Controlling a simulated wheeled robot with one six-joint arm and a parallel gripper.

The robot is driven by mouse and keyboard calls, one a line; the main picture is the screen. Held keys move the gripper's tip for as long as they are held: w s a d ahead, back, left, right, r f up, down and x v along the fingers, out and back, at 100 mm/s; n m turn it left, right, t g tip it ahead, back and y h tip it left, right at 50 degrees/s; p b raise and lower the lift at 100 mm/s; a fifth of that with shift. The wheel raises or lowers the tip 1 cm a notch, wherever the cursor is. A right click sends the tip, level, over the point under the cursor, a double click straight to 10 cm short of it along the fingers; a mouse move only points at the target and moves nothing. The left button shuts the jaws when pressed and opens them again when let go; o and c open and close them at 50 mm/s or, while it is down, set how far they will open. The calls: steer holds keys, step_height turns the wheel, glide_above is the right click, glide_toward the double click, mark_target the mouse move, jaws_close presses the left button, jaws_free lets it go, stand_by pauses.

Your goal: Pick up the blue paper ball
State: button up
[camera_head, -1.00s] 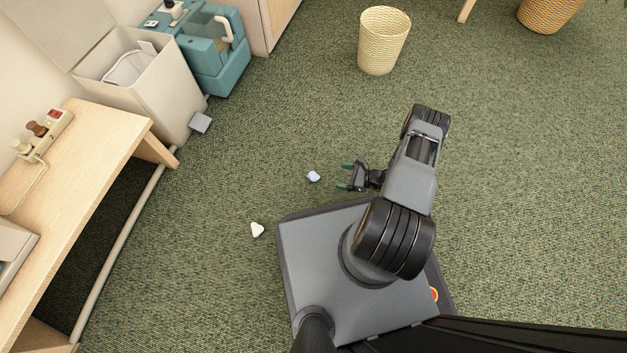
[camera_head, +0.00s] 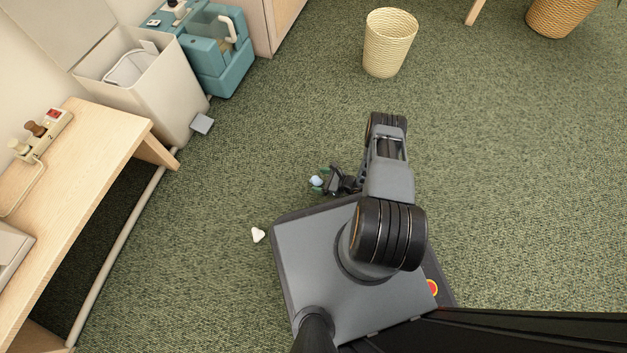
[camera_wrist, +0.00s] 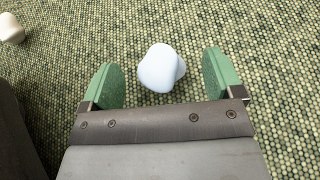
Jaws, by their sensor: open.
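The blue paper ball (camera_head: 316,181) is a small pale blue lump on the green carpet, just left of my base's front corner in the head view. In the wrist view the paper ball (camera_wrist: 161,68) lies between the tips of the two green fingers, with a gap on each side. My gripper (camera_head: 318,182) is open, low over the carpet, with its fingers on either side of the ball. In the wrist view my gripper (camera_wrist: 160,80) looks empty, and neither finger touches the ball.
A white crumpled piece (camera_head: 258,235) lies on the carpet beside my base; it also shows in the wrist view (camera_wrist: 11,28). A cream wicker basket (camera_head: 389,45) stands ahead. A pale bin (camera_head: 160,100) and wooden desk (camera_head: 95,150) stand at left. Carpet between is clear.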

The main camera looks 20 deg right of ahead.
steer(key=shift+x, duration=1.1)
steer(key=c, duration=1)
steer(key=shift+o, duration=0.2)
